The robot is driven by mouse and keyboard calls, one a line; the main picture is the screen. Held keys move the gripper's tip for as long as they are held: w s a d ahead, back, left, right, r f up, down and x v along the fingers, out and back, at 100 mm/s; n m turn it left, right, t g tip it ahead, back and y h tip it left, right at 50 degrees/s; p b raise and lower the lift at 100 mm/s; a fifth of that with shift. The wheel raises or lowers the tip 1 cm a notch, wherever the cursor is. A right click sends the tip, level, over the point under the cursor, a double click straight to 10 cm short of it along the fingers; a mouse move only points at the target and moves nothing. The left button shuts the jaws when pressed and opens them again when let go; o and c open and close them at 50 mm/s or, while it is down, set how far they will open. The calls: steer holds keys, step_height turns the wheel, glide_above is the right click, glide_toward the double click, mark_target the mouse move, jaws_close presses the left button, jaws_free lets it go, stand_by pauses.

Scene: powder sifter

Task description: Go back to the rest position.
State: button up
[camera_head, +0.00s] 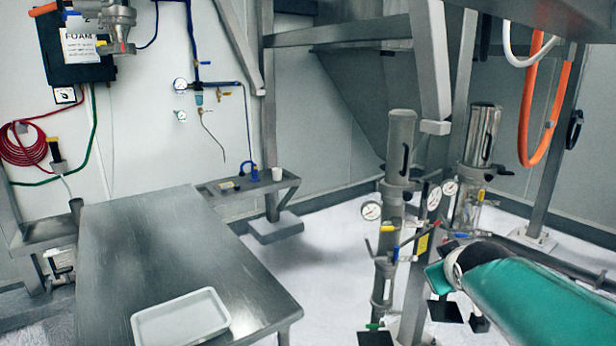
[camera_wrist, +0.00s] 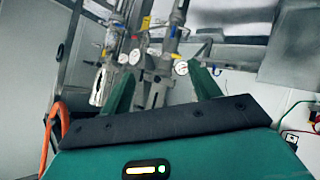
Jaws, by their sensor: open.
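My gripper shows in the wrist view (camera_wrist: 163,82) with its two green fingers wide apart and nothing between them. In the head view, my green arm reaches in from the lower right, its end in front of the steel powder sifter columns (camera_head: 398,150). The fingers are hard to make out there. The columns carry round pressure gauges (camera_head: 371,210) and coloured valve handles. They also show behind the fingers in the wrist view (camera_wrist: 178,25); I cannot tell how far away they are.
A steel table (camera_head: 165,240) stands at left, with a white tray (camera_head: 180,318) near its front edge. A small shelf (camera_head: 240,187) bears a white cup (camera_head: 277,174). An orange hose (camera_head: 527,110) hangs at upper right. White floor between table and columns is clear.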

steer(key=s+a+f+m+g+y, duration=0.1)
steer(key=s+a+f, duration=0.1)
steer(key=s, duration=0.5)
steer(key=s+a+f+m+g, duration=0.1)
steer(key=s+a+f+g, duration=0.1)
steer(key=s+a, duration=0.3)
steer(key=s+a+f+m+g+y, duration=0.1)
steer(key=s+a+f+g, duration=0.1)
steer(key=s, duration=0.7)
steer(key=shift+a+f+m+y, duration=0.3)
steer(key=shift+a+f, duration=0.3)
steer(key=shift+a, duration=0.45)
steer(key=shift+s, duration=0.1)
